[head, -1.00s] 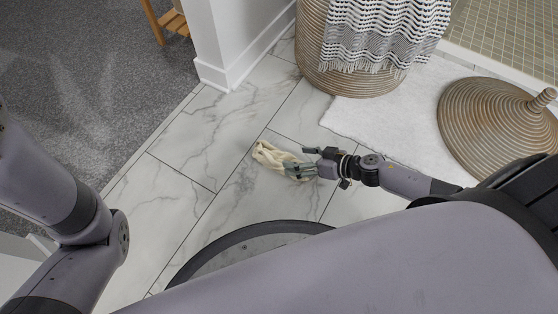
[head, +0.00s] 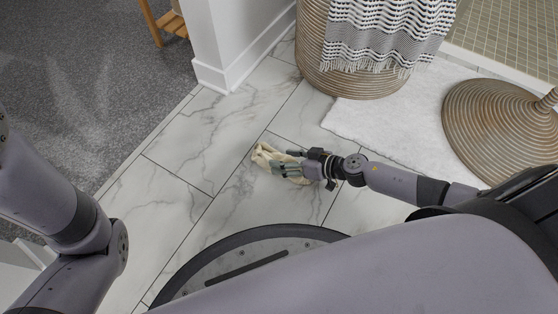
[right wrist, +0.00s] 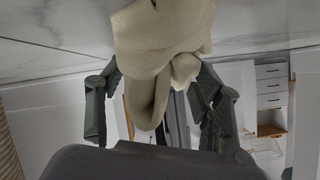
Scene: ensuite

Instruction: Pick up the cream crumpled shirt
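The cream crumpled shirt (head: 264,154) lies in a small heap on the marble-tiled floor. My right gripper (head: 287,161) reaches it from the right, low at the floor, with its fingers apart on either side of the shirt's right part. In the right wrist view the shirt (right wrist: 160,35) hangs into the space between the two spread fingers (right wrist: 157,85) and covers part of their tips. I cannot tell whether the fingers touch the cloth. My left arm shows at the left, but its gripper is out of view.
A woven basket (head: 345,82) with a patterned towel (head: 382,35) stands behind the gripper. A white mat (head: 385,120) and a round woven lid (head: 495,125) lie to the right. A white wall corner (head: 222,75) stands at the back. Tile left of the shirt is clear.

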